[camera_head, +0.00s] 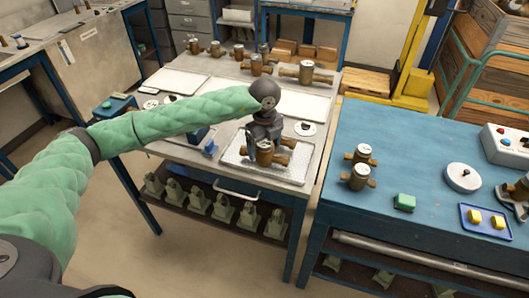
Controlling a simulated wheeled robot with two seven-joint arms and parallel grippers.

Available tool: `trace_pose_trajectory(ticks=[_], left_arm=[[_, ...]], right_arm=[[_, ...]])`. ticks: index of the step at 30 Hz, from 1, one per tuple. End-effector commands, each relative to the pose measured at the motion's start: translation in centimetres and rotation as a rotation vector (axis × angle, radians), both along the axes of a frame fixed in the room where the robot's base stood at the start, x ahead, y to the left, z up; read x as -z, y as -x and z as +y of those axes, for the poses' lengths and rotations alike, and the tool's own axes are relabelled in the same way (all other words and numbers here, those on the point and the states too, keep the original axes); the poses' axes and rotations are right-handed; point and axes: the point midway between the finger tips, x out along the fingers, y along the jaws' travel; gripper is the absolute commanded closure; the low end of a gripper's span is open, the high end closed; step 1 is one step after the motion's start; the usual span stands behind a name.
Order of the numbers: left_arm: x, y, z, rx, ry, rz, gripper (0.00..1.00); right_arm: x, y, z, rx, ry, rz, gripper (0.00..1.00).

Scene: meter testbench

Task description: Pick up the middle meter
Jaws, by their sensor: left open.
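My left arm reaches in from the left across the white-topped table. Its dark left gripper (262,139) points down over a brass meter (265,157) on a light tray (297,174) at the table's front right. The jaws are open and right at the meter, partly covering its top. I cannot tell whether they touch it. Two more brass meters, a rear one (362,154) and a front one (357,178), stand on the blue table to the right. Which meter counts as the middle one is not clear. My right gripper is not in view.
Several brass meters stand along the white table's back, including a large one (305,71).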

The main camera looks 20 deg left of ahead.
Motion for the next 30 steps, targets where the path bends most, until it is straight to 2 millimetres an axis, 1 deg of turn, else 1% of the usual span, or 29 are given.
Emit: trace_pose_trajectory(ticks=[4,11,12,14,15,17,18,22,30], left_arm=[[0.52,0.02,-0.01,0.001,0.000,0.000,0.19],[0.62,0.02,-0.02,0.001,0.001,-0.001,0.19],[0.62,0.02,-0.02,0.001,0.001,-0.001,0.27],[0.61,0.02,-0.02,0.001,0.001,-0.001,0.39],[0.61,0.02,-0.02,0.001,0.001,-0.001,0.47],[0.61,0.02,-0.02,0.001,0.001,-0.001,0.59],[0.61,0.03,-0.02,0.001,0.001,-0.001,0.66],[0.60,0.02,-0.02,0.001,0.001,-0.001,0.92],[0.43,-0.03,-0.03,0.001,0.001,-0.002,0.92]], right_arm=[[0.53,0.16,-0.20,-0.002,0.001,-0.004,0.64],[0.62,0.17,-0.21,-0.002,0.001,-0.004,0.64],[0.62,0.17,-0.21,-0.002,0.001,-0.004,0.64],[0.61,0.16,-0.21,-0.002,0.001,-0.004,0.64],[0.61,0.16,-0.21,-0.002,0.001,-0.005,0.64],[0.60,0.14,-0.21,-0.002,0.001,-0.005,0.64],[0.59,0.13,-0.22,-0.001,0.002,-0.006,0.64],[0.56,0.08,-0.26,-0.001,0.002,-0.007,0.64],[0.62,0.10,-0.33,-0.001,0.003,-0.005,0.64]])
